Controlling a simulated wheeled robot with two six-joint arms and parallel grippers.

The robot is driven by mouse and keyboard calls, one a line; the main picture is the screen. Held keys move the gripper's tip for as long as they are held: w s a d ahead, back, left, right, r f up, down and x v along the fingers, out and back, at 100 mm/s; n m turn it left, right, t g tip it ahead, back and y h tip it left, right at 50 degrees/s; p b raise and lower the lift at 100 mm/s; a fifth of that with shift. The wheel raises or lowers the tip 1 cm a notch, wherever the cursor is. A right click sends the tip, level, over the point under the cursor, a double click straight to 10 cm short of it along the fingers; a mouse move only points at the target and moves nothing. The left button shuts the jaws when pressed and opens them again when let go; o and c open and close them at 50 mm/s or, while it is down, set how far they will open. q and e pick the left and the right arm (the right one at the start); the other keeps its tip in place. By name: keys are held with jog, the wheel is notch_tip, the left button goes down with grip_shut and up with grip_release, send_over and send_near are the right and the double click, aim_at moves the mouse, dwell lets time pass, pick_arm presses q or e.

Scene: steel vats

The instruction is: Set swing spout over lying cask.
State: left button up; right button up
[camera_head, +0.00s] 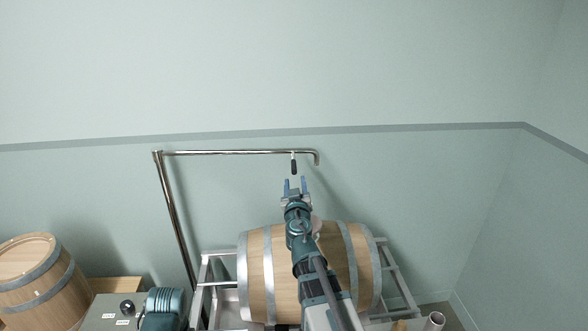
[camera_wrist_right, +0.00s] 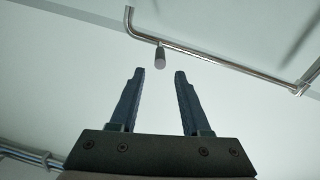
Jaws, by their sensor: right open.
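The swing spout (camera_head: 240,152) is a steel pipe running level from the top of an upright post (camera_head: 173,215), its bent tip pointing down at the right end. A dark handle (camera_head: 293,166) hangs from the pipe near that tip. The lying cask (camera_head: 258,275) is wooden with metal hoops and rests on a metal rack, partly hidden behind my right arm. My right gripper (camera_head: 294,186) is open and empty just below the handle. In the right wrist view the handle (camera_wrist_right: 160,58) shows beyond the gap between the open fingers (camera_wrist_right: 158,95), apart from them. My left gripper is not in view.
The metal rack (camera_head: 395,275) frames the cask. A grey box (camera_head: 105,312) with a black knob and a teal ribbed motor (camera_head: 163,305) stand beside the post. The wall behind is bare.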

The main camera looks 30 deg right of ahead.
aim_at(294, 166)
jog(key=x, duration=0.9)
jog(key=shift+w+d, duration=0.15)
jog(key=shift+w, duration=0.25)
jog(key=shift+c, duration=0.2)
grip_shut()
jog(key=shift+s, duration=0.15)
dwell(0.5)
